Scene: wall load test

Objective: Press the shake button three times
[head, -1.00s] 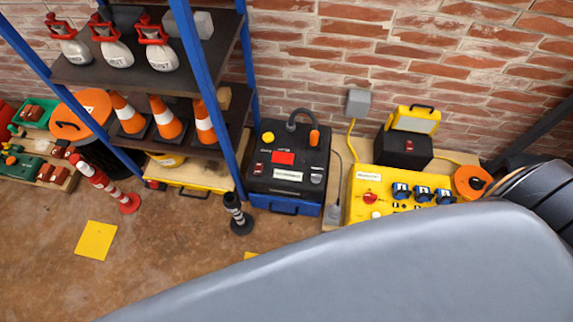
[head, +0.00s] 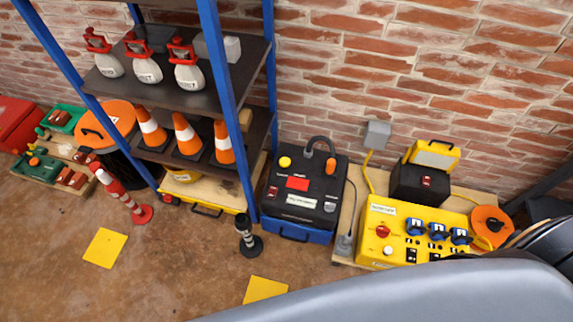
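A black machine with a blue base (head: 305,190) stands on the floor against the brick wall, just right of the shelf. The labels are too small to read, so I cannot tell which one is the shake button. Neither gripper is in view. A large grey part of mine covers the lower right.
A blue-post shelf (head: 226,130) holds cones and white bags with red handles. A black-and-white post (head: 247,235) and a red-white post (head: 118,192) stand on the floor. Yellow floor squares lie at left (head: 105,248) and centre (head: 265,289). A black case (head: 420,184) stands behind the control box.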

